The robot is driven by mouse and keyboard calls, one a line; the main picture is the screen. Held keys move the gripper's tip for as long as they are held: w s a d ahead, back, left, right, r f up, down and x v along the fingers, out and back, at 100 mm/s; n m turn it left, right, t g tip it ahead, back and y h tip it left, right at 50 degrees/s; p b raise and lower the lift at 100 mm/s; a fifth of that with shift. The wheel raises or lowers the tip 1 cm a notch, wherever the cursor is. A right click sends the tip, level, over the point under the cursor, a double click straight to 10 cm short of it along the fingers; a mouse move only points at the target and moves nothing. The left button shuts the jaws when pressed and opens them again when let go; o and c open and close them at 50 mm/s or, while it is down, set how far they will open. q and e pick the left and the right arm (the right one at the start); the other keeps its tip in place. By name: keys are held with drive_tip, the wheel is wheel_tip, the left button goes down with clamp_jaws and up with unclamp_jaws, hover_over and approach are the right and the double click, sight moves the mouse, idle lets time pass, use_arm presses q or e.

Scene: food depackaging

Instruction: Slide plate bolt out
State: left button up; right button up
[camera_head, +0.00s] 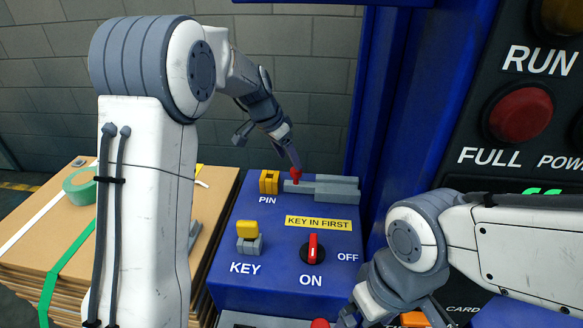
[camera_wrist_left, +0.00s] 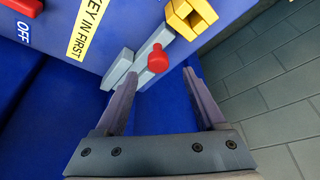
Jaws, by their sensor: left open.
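The plate bolt (camera_head: 305,187) is a grey bar with a red knob (camera_head: 296,174) on top of the blue panel box, beside grey guide blocks (camera_head: 337,189). In the left wrist view the bolt (camera_wrist_left: 153,43) and its round red knob (camera_wrist_left: 158,61) lie just beyond the fingertips. My left gripper (camera_head: 294,163) is open and comes down from above at the knob. In the wrist view its fingers (camera_wrist_left: 158,83) are spread on either side of the line to the knob, with nothing between them. My right gripper (camera_head: 392,303) is low at the right, its fingertips cut off or hidden.
A yellow PIN block (camera_head: 269,182) stands left of the bolt. A yellow key (camera_head: 247,230) sits in a grey base, beside a red rotary switch (camera_head: 312,250). Stacked cardboard with green tape (camera_head: 80,187) is at the left. A blue upright rises behind the box.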

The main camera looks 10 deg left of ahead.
use_arm(q)
drive_tip(key=v, duration=0.5)
drive_tip(key=shift+s+a+r+b, duration=0.1)
drive_tip(key=shift+s+r+b, duration=0.05)
drive_tip(key=shift+r+b, duration=0.25)
drive_tip(key=shift+f, duration=0.1)
drive_tip(key=s+d+f+g, duration=0.1)
drive_tip(key=s+d, duration=0.6)
drive_tip(key=s, duration=0.3)
drive_tip(key=s+d+f+g, duration=0.1)
drive_tip(key=s+d+f, duration=0.1)
drive_tip(key=s+d, duration=0.6)
drive_tip(key=s+a+f+y, duration=0.1)
drive_tip(key=s+f, duration=0.1)
drive_tip(key=s, duration=0.6)
drive_tip(key=s+a+f+g, duration=0.1)
drive_tip(key=s+f, duration=0.2)
drive_tip(key=s, duration=0.6)
drive_tip(key=shift+a+y, duration=0.15)
drive_tip(key=shift+y, duration=0.25)
drive_tip(key=shift+s, duration=0.1)
